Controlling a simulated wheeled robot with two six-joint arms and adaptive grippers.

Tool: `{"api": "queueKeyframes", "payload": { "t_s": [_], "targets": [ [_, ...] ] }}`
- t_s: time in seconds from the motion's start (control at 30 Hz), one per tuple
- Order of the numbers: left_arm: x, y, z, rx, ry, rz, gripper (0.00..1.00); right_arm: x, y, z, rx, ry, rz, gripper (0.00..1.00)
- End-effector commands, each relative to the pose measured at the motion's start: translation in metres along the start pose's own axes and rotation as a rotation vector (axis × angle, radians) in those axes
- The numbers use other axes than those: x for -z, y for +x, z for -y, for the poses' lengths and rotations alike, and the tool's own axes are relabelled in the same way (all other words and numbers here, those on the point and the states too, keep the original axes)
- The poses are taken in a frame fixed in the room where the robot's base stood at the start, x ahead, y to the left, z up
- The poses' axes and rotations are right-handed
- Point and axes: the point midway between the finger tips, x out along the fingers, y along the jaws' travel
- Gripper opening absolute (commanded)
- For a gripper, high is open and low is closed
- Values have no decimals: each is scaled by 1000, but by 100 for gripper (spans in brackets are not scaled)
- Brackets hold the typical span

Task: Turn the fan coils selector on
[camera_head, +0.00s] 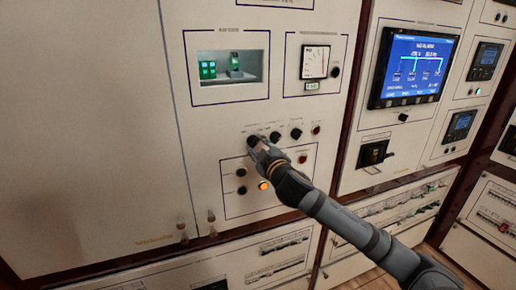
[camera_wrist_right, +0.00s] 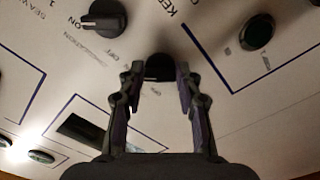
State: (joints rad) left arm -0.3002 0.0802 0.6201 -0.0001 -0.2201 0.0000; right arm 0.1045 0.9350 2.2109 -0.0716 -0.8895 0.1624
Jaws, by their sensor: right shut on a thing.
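A row of dark selector knobs runs across the middle of the cream panel (camera_head: 150,110). My right gripper (camera_head: 258,146) is at the left end of this row, over the leftmost knob (camera_head: 252,140). I cannot read a fan coils label. My left gripper is not in view.
Another selector knob (camera_wrist_right: 103,18) with an "ON" mark is close by. Below the row are an orange lit lamp (camera_head: 263,185) and dark buttons (camera_head: 241,172). A meter (camera_head: 315,62) is above, and a blue screen (camera_head: 414,68) is to the right.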

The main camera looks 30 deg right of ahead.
Motion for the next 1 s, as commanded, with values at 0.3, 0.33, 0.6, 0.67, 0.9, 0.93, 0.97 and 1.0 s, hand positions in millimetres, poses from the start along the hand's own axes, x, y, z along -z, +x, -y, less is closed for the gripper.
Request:
{"api": "queueKeyframes", "payload": {
  "t_s": [0.3,0.33,0.6,0.67,0.9,0.93,0.97,1.0],
  "targets": [
    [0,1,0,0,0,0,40,-1,0,1,1,43,3,3],
    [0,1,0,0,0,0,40,-1,0,1,1,44,3,3],
    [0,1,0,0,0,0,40,-1,0,1,2,45,3,3],
    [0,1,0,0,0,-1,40,-1,0,1,2,45,3,38],
    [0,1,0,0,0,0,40,-1,0,1,1,43,1,57],
    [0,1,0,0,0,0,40,0,0,1,1,43,1,57],
    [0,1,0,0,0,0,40,0,0,0,1,43,1,57],
    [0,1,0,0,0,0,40,0,0,0,1,43,1,57]
  ]
}}
